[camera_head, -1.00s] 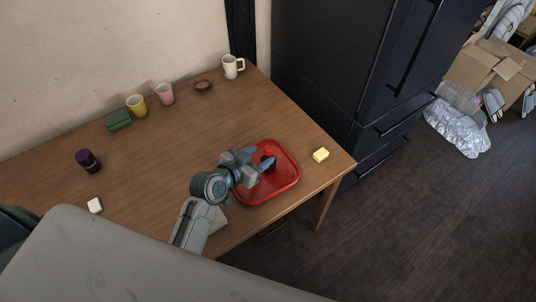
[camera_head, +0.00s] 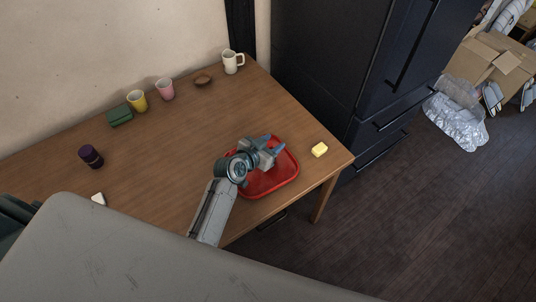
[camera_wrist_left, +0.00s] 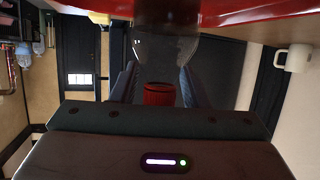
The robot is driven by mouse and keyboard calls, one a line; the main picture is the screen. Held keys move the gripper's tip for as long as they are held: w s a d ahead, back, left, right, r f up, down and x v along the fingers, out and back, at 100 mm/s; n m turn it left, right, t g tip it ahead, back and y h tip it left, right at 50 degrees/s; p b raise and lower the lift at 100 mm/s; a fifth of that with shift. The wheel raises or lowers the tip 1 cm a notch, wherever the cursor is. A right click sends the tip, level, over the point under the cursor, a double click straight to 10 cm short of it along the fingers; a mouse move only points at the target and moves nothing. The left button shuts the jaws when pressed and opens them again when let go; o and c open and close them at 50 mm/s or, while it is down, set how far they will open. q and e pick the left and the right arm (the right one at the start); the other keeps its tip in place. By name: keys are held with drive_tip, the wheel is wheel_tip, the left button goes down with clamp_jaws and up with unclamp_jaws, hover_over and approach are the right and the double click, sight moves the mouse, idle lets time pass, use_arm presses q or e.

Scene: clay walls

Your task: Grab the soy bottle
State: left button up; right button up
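The soy bottle is dark and see-through with a red cap; in the left wrist view its cap (camera_wrist_left: 160,95) and body (camera_wrist_left: 166,48) show between my left gripper's fingers. In the head view it is hidden behind my left gripper (camera_head: 272,144), which is over the red tray (camera_head: 286,180). The wrist view looks upside down, with the tray's red edge along the top. The left fingers (camera_wrist_left: 160,84) are apart, one on each side of the cap, with gaps visible beside it. My right gripper is not in view.
A yellow block (camera_head: 319,149) lies right of the tray, near the table edge. A dark purple jar (camera_head: 91,156), green block (camera_head: 119,115), yellow cup (camera_head: 137,101), pink cup (camera_head: 165,89), brown bowl (camera_head: 203,79) and white mug (camera_head: 232,62) stand farther off. The table's middle is clear.

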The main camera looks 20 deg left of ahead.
use_arm(q)
clamp_jaws()
drive_tip(key=shift+r, duration=0.1)
